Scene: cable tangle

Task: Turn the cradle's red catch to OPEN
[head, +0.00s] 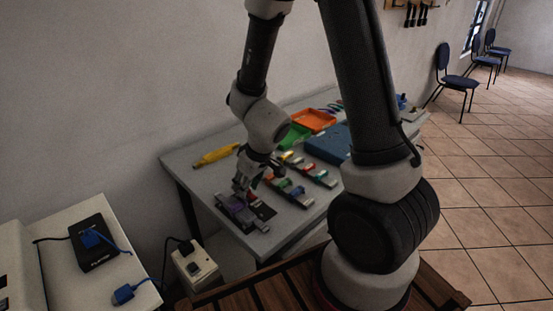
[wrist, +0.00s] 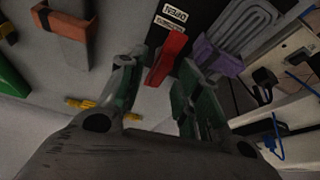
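The red catch (wrist: 167,58) is a short red bar in the wrist view, lying at a slant against the dark plate (wrist: 190,42) of the cradle. Two white labels (wrist: 174,13) with small lettering are on that plate; the lettering is too rough to read surely. My gripper (wrist: 160,75) is open, with one finger on each side of the catch and a visible gap to it. In the head view my gripper (head: 246,186) is low over the table's near end, by the cradle's purple part (head: 236,208). The catch is mostly hidden there.
The grey table (head: 210,172) also holds a yellow tool (head: 216,155), an orange tray (head: 313,121), a blue box (head: 328,144) and several coloured clamped strips. A white side table (head: 60,240) at left carries a black box (head: 92,243) with blue plugs. A power strip (head: 195,264) stands between.

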